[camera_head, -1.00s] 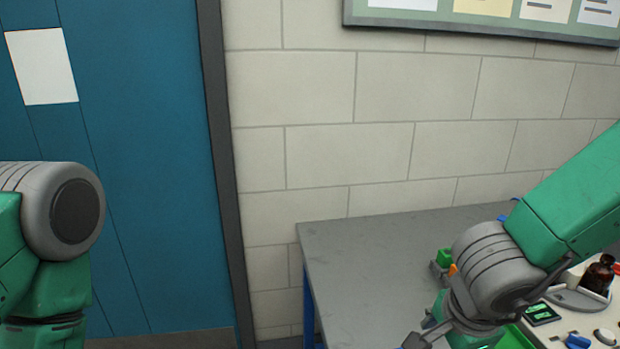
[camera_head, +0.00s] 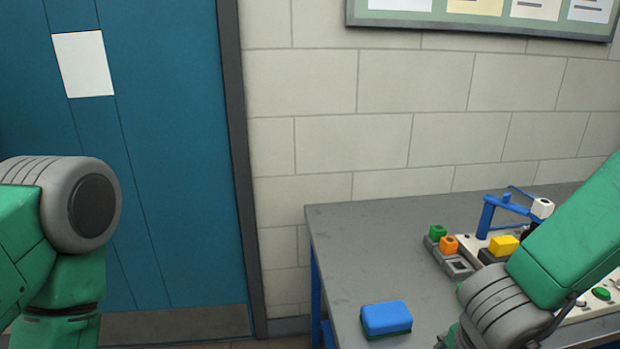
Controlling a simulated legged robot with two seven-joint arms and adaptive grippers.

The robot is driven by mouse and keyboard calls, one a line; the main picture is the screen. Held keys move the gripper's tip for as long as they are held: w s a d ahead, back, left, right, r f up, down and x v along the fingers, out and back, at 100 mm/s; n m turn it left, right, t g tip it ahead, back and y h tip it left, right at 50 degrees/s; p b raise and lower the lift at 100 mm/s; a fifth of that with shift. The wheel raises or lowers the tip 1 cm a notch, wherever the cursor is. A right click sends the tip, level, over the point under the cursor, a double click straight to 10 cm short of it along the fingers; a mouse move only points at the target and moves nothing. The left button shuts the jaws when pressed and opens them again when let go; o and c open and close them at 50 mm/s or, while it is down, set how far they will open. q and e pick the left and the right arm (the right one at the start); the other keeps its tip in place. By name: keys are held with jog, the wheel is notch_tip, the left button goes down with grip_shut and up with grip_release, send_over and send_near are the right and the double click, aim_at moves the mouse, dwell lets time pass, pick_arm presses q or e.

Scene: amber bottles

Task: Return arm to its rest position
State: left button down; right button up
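My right arm (camera_head: 572,245) comes in from the right over the grey table (camera_head: 370,250). Its wrist (camera_head: 498,308) is at the bottom right, and the fingers are cut off by the lower edge, so the gripper cannot be seen clearly. My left arm (camera_head: 62,235) is at the left edge, in front of the blue door, with its forearm pointing down. Its gripper is out of frame. No amber bottle shows clearly now.
A blue sponge-like block (camera_head: 386,318) lies near the table's left edge. A grey holder with a green block (camera_head: 437,232) and an orange block (camera_head: 449,245) stands farther back. Beside it are a yellow block (camera_head: 504,245) and a blue stand (camera_head: 487,217). The back left tabletop is clear.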

pick_arm(q)
jog(key=shift+s+a+f+b, duration=0.15)
jog(key=shift+a+f+b, duration=0.05)
jog(key=shift+f+b, duration=0.3)
pick_arm(e)
jog(key=s+d+f+n+g, duration=0.1)
jog(key=s+d+f+n, duration=0.1)
jog(key=s+f+n, duration=0.5)
jog(key=s+d+f+n+g+y, duration=0.1)
jog(key=s+d+f+n, duration=0.1)
jog(key=s+f+n, duration=0.6)
jog(key=s+f, duration=0.3)
jog(key=f, duration=0.1)
jog(key=shift+f, duration=0.15)
jog(key=shift+s, duration=0.1)
